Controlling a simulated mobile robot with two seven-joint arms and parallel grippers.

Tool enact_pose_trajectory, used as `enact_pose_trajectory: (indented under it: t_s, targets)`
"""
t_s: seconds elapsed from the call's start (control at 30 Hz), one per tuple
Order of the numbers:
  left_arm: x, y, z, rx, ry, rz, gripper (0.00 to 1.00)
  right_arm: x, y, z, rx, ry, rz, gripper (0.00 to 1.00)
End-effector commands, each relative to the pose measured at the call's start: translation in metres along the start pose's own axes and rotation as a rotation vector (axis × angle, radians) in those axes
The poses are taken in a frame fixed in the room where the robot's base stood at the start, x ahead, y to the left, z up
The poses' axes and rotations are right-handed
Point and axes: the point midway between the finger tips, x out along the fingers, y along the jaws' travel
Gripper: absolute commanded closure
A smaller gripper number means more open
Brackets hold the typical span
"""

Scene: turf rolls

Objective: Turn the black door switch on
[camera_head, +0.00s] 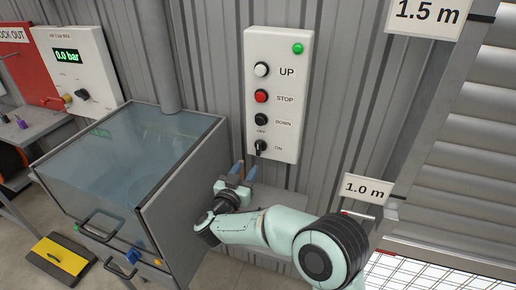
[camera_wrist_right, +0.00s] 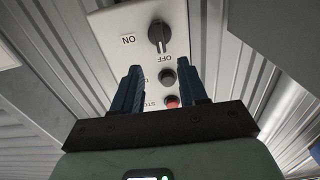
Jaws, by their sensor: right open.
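The black door switch (camera_head: 260,146) is a rotary knob at the bottom of a white control panel (camera_head: 286,60) on the corrugated wall. OFF is printed above it and ON to its right. In the right wrist view the switch (camera_wrist_right: 158,35) appears upside down, its handle lined up towards OFF. My right gripper (camera_head: 244,170) is open and empty, just below the panel in the head view, fingers pointing up. In the wrist view its fingers (camera_wrist_right: 162,75) are apart, with the switch beyond their tips. They do not appear to touch it. My left gripper is not in view.
Above the switch are a black DOWN button (camera_head: 260,119), a red STOP button (camera_head: 261,96) and a white UP button (camera_head: 261,69). A green lamp (camera_head: 298,48) is lit. A clear-topped grey cabinet (camera_head: 182,195) stands close left of my right gripper. A 1.0 m sign (camera_head: 367,189) is to the right.

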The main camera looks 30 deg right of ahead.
Motion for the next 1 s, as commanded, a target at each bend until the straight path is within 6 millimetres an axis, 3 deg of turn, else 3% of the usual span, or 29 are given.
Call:
enact_pose_trajectory:
  t_s: [0.3,0.5,0.93,1.0]
  targets:
    - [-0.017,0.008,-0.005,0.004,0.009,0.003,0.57,0.07,0.001,-0.002,0.0,0.002,0.004,0.57]
    - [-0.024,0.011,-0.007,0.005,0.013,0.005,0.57,0.096,0.0,-0.002,0.0,0.001,0.003,0.57]
    - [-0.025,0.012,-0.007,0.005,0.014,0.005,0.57,0.105,0.0,0.0,-0.001,0.0,0.0,0.57]
    - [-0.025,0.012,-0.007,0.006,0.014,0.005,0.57,0.105,0.0,0.0,0.0,0.0,0.0,0.8]
